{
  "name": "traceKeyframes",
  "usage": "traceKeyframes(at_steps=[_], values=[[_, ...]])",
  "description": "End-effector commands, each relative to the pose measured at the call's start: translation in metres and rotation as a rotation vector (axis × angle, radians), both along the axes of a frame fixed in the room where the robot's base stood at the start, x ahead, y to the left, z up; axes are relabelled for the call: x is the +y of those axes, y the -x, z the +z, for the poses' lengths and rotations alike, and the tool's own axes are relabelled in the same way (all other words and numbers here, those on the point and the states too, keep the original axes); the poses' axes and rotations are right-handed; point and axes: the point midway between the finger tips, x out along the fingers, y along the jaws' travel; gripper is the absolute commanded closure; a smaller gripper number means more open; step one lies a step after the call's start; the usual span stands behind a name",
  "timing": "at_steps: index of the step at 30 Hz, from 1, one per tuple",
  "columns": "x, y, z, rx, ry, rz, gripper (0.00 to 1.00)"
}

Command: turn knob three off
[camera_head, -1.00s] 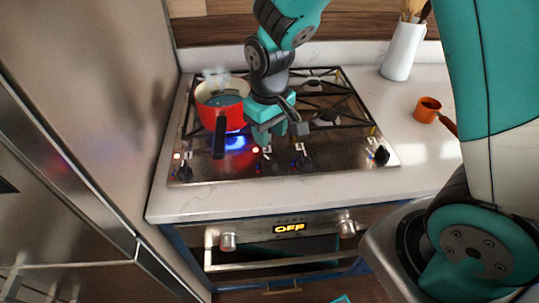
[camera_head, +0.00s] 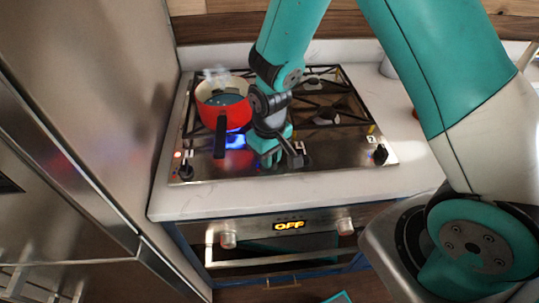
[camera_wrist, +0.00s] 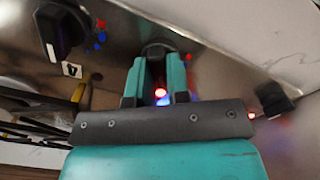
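Four-knob stove front: knob three (camera_head: 305,161) is a black knob by the front edge, partly covered by my gripper in the head view. My gripper (camera_head: 291,158) is low over the front of the stove, pointing down at it. In the wrist view its two teal fingers (camera_wrist: 158,65) stand apart, with a dark knob (camera_wrist: 157,46), apparently knob three, at their tips. Whether they touch it is unclear. Knob four (camera_wrist: 62,30), with its "4" label, is left of the fingers. A red light shows between the fingers. Knob two is hidden in the head view.
A steel fridge (camera_head: 95,90) borders the left; the counter front (camera_head: 260,201) is clear.

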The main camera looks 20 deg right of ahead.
Motion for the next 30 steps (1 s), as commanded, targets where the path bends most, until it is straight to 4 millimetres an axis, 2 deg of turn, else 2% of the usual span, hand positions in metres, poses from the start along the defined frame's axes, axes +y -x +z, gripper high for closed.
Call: traceKeyframes(at_steps=[14,30], values=[[-0.0002,-0.0001,0.0001,0.0,0.001,-0.078,1.0],[-0.0002,-0.0002,0.0005,0.0,0.001,-0.46,1.0]])
